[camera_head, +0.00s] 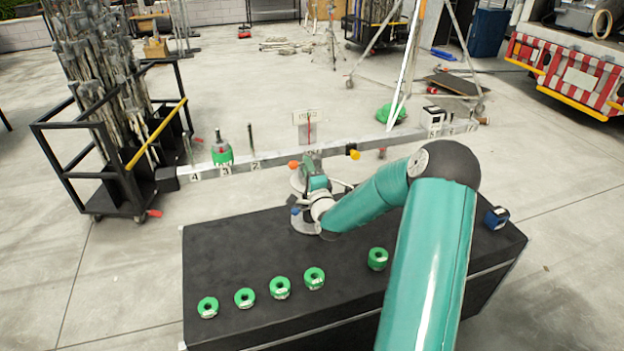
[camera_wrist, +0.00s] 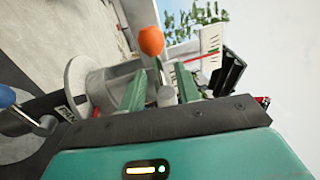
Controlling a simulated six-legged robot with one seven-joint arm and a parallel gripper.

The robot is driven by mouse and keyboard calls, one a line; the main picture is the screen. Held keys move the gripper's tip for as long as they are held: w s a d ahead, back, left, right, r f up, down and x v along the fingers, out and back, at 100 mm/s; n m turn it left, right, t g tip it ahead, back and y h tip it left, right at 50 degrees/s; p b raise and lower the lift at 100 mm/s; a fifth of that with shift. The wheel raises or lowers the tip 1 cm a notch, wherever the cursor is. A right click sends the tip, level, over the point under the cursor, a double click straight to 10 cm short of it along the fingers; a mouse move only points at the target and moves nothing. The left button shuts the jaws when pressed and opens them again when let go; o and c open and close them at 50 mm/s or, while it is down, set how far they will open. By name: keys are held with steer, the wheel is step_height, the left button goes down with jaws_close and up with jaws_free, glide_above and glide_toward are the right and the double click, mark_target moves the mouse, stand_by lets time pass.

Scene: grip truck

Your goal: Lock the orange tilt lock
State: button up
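The orange knob of the tilt lock (camera_head: 294,165) sits at the left of the grey balance mount, above the black case. In the wrist view the orange knob (camera_wrist: 151,41) is close, on a pale lever beyond my fingertips. My gripper (camera_wrist: 162,84) has its two green fingers apart, with a small grey cylinder seen between them. I cannot tell whether they touch it. The orange knob lies above the gap, not between the fingers. In the head view my gripper (camera_head: 314,178) is at the mount, partly hidden by the arm.
A blue knob (camera_head: 296,211) is low on the mount and a yellow knob (camera_head: 353,154) is to its right. A long grey beam (camera_head: 275,160) crosses behind. Several green rings and a blue object (camera_head: 496,217) rest on the black case (camera_head: 220,255). A cart (camera_head: 100,160) stands left.

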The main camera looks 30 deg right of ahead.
steer(key=v, duration=1.3)
steer(key=shift+s, duration=0.25)
